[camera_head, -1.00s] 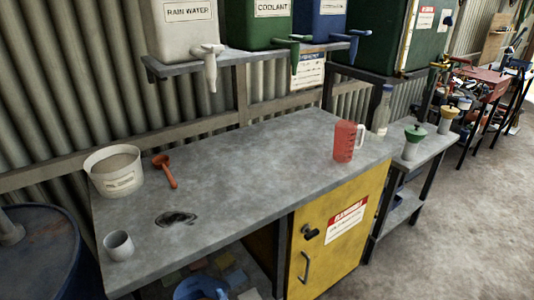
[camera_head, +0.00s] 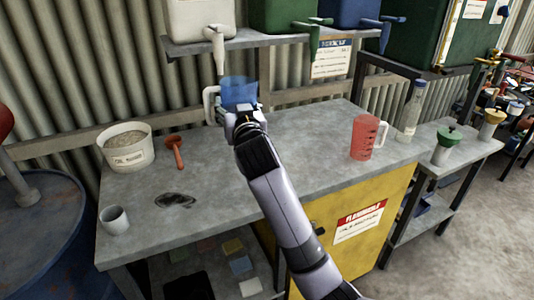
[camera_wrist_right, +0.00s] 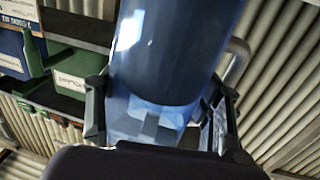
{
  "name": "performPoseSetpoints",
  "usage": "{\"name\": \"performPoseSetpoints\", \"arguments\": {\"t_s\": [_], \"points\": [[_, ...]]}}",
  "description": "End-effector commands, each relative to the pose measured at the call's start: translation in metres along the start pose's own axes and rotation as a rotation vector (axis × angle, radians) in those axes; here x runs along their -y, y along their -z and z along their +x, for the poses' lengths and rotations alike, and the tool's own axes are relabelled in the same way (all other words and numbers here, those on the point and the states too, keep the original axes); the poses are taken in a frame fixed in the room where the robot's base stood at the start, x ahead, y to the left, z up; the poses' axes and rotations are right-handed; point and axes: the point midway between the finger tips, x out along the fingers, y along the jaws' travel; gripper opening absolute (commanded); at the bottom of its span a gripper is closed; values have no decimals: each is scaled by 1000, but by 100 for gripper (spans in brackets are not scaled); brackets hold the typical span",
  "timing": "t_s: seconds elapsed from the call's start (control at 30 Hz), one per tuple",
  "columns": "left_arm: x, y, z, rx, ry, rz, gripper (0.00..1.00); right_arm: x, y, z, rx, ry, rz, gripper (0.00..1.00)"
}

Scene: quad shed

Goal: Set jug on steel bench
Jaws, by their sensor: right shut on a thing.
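A translucent blue jug (camera_head: 238,92) with a pale handle on its left side is held in my right gripper (camera_head: 245,116). In the head view it appears raised above the back part of the steel bench (camera_head: 215,165), below the rain water tank's tap. In the right wrist view the jug (camera_wrist_right: 170,60) fills the middle, between the two fingers of the right gripper (camera_wrist_right: 160,120). I cannot tell its exact height above the bench. A red jug (camera_head: 362,138) stands upright on the bench's right end. My left gripper is out of view.
A bucket (camera_head: 128,158), a red funnel-like tool (camera_head: 174,150) and a grey cup (camera_head: 115,220) stand or lie on the bench's left part. A clear bottle (camera_head: 411,112) stands near its right end. The rain water tap (camera_head: 216,48) hangs above.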

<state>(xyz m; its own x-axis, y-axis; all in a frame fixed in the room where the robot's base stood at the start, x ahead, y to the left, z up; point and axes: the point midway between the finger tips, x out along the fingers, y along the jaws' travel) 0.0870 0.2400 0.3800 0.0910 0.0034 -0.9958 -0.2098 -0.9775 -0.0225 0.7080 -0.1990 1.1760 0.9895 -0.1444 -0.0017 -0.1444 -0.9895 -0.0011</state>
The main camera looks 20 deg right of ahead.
Motion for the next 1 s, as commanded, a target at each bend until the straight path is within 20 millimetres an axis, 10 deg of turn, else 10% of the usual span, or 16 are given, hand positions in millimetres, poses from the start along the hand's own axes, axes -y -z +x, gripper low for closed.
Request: {"name": "performPoseSetpoints", "arguments": {"t_s": [0.17, 0.6, 1.0], "points": [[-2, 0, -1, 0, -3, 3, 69, -1, -14, 4, 4, 7, -2, 13], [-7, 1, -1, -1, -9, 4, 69, 0, -126, 3, 1, 7, -1, 13], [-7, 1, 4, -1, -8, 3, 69, 0, -175, 3, 0, 7, 0, 13]]}}
